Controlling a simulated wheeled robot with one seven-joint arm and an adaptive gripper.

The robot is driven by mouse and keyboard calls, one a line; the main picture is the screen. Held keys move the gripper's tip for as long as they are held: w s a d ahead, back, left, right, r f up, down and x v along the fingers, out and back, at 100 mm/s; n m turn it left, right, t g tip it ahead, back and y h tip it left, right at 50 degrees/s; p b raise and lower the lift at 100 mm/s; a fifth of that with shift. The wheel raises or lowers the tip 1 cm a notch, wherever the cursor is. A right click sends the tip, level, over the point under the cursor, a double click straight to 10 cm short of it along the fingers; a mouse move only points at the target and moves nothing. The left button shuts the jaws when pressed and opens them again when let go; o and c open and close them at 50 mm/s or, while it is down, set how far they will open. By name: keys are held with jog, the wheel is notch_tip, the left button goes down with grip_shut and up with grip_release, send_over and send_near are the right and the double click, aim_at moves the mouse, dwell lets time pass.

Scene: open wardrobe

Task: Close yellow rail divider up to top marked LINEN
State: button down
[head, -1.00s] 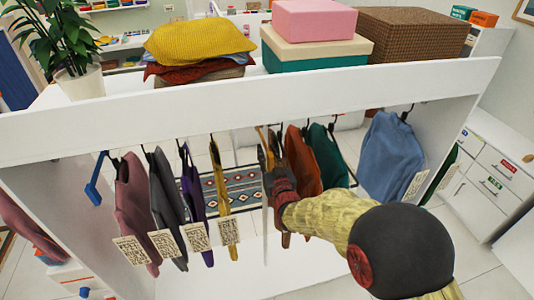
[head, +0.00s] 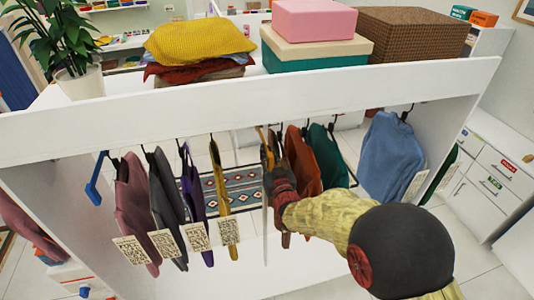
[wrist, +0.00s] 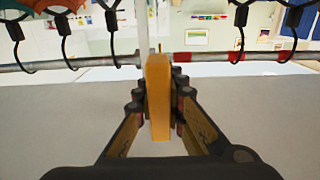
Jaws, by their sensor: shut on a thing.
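The yellow rail divider (wrist: 158,100) stands upright between my gripper's fingers in the wrist view. In the head view its yellow part (head: 261,135) shows just under the wardrobe's front board. My gripper (head: 268,160) is shut on it; its fingers (wrist: 157,112) press both sides in the wrist view. Left of the divider hang a mauve top (head: 133,205), a grey top (head: 167,195), a purple top (head: 193,190) and a mustard top (head: 223,185), each with a white tag. The tag print is too small to read, so I cannot tell which is marked LINEN.
Right of my gripper hang a rust top (head: 302,160), a green top (head: 327,155) and a blue top (head: 388,155). The rail (wrist: 90,62) has red marks. A gap lies between the mustard top and the divider. The white front board (head: 250,105) crosses above the clothes.

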jog(key=shift+a, duration=0.1)
jog(key=s+a+b, duration=0.2)
jog(key=a+b, duration=0.2)
jog(key=a, duration=0.4)
jog(key=s+a+b, duration=0.2)
jog(key=a+b, duration=0.1)
jog(key=a, duration=0.4)
jog(key=shift+s+a+b, duration=0.25)
jog(key=shift+a+b, duration=0.1)
jog(key=c, duration=1.8)
grip_release()
jog(key=v, duration=1.2)
